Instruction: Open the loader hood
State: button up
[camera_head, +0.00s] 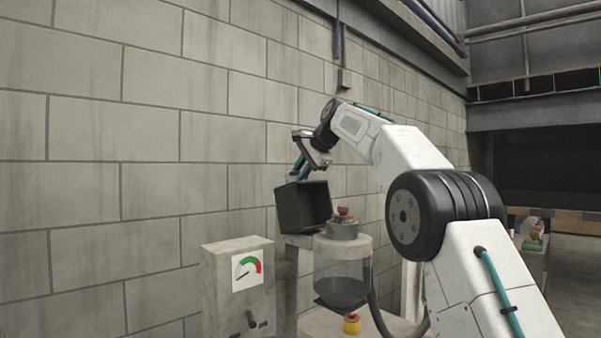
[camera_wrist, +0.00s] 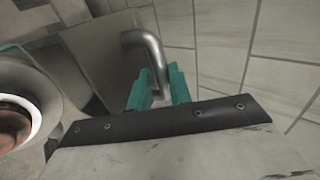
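The loader hood (camera_head: 302,206) is a dark box-shaped piece at the top of the machine by the wall, and it stands tilted in the head view. In the wrist view its grey panel (camera_wrist: 103,48) carries a bent metal handle (camera_wrist: 150,46). My gripper (camera_head: 299,170) is at the hood's upper edge. In the wrist view its two teal fingers (camera_wrist: 159,90) lie on either side of the handle's end, close against it, and appear shut on it. The exact contact is partly hidden.
Right of the hood is a glass vessel (camera_head: 342,272) with a brown-knobbed lid (camera_head: 343,228). A grey gauge box (camera_head: 238,285) stands at the left, and a yellow-capped item (camera_head: 351,323) below. A block wall (camera_head: 150,180) is close behind. Open floor (camera_head: 578,275) shows at the far right.

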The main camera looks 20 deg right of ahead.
jog(key=v, duration=0.7)
jog(key=shift+s+r, duration=0.15)
jog(key=shift+r, duration=0.05)
jog(key=shift+d, duration=0.1)
